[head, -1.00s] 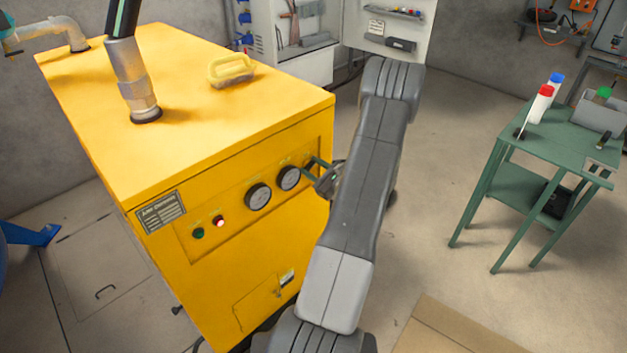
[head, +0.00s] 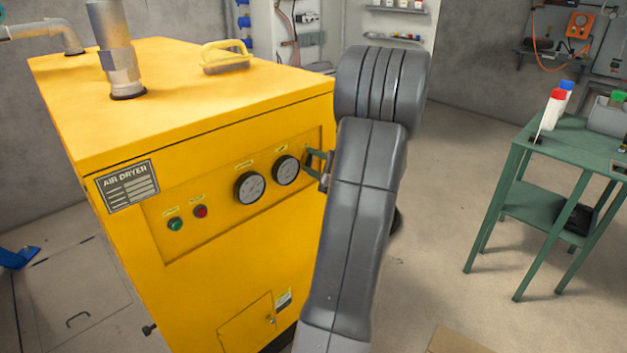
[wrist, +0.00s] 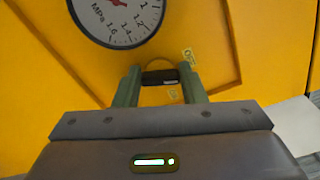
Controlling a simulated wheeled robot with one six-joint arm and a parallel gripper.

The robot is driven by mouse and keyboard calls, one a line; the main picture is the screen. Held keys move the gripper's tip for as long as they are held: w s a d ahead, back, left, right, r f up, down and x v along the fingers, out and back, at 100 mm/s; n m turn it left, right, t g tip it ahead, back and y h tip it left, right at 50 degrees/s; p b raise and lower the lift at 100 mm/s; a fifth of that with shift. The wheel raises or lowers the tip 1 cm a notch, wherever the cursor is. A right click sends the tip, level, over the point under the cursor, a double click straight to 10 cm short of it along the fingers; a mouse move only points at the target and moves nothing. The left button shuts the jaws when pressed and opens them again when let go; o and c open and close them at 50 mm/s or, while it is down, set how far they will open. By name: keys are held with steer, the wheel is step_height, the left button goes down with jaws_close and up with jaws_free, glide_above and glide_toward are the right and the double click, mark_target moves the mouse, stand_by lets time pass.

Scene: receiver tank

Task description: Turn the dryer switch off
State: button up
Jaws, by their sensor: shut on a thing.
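The yellow air dryer (head: 215,290) stands at the left in the head view. Its front panel has a green lamp (head: 175,224), a dull red lamp (head: 201,212) and two round gauges. My gripper (head: 316,162) is at the panel's right end, partly hidden behind my arm. In the wrist view my gripper (wrist: 161,84) has its two green fingers either side of the black dryer switch (wrist: 160,77), shut on it. The switch handle lies roughly level across the picture between the fingers. An OFF label (wrist: 188,57) is at its upper right, and another small label (wrist: 173,95) is below it.
A gauge (wrist: 117,15) sits just above the switch in the wrist view. A green table (head: 585,150) with bottles stands at the right, with clear floor between.

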steer(key=n+b, duration=0.1)
steer(key=b, duration=0.1)
steer(key=n+b, duration=0.2)
steer(key=b, duration=0.1)
steer(key=shift+f+b, duration=0.3)
steer(key=shift+r+n+b, duration=0.1)
steer(key=shift+n+b, duration=0.5)
steer(key=shift+b, duration=0.15)
steer(key=shift+r, duration=0.1)
steer(key=o, duration=0.7)
steer(key=shift+s, duration=0.1)
steer(key=p+v, duration=0.1)
steer(key=v, duration=1.2)
steer(key=shift+s+d+p, duration=0.2)
steer(key=shift+s+p, duration=0.05)
steer(key=shift+p, duration=0.1)
